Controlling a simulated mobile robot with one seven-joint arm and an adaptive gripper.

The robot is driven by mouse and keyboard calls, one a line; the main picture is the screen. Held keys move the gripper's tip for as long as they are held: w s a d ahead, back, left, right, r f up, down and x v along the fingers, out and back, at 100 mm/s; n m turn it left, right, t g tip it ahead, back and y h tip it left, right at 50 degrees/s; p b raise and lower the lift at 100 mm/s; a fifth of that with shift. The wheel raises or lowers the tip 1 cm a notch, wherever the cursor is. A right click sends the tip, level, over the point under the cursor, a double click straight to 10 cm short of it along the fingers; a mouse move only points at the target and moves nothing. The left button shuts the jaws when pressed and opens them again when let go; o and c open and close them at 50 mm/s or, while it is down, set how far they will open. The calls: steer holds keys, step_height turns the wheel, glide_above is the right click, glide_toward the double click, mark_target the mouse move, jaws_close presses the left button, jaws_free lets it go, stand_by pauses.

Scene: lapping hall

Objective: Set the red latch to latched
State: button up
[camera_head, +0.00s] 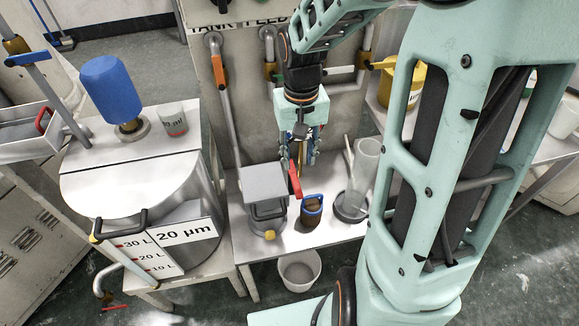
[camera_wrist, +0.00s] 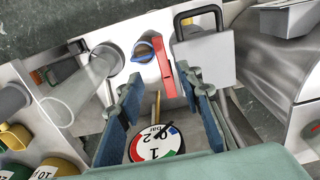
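A red lever-like bar (camera_head: 294,182), probably the red latch, stands beside a grey lidded box (camera_head: 264,186) on the metal bench. In the wrist view the red bar (camera_wrist: 164,68) lies just beyond my fingertips, next to the grey lid (camera_wrist: 207,55) with its black handle. My gripper (camera_head: 299,158) points down above and behind the bar. In the wrist view my gripper (camera_wrist: 160,88) has its two blue fingers wide apart with nothing held. I cannot tell whether the bar touches a finger. Whether the latch is latched cannot be told.
A pressure gauge (camera_wrist: 156,144) shows between my fingers. A steel tank (camera_head: 135,190) stands left. A white bucket (camera_head: 299,270) sits below the bench front.

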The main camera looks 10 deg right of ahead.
mark_target(297, 187)
step_height(297, 187, down, 11)
steer(key=shift+s+a+r+b, duration=0.1)
steer(key=shift+r+b, duration=0.05)
steer(key=shift+b, duration=0.55)
steer(key=shift+c, duration=0.3)
jaws_close()
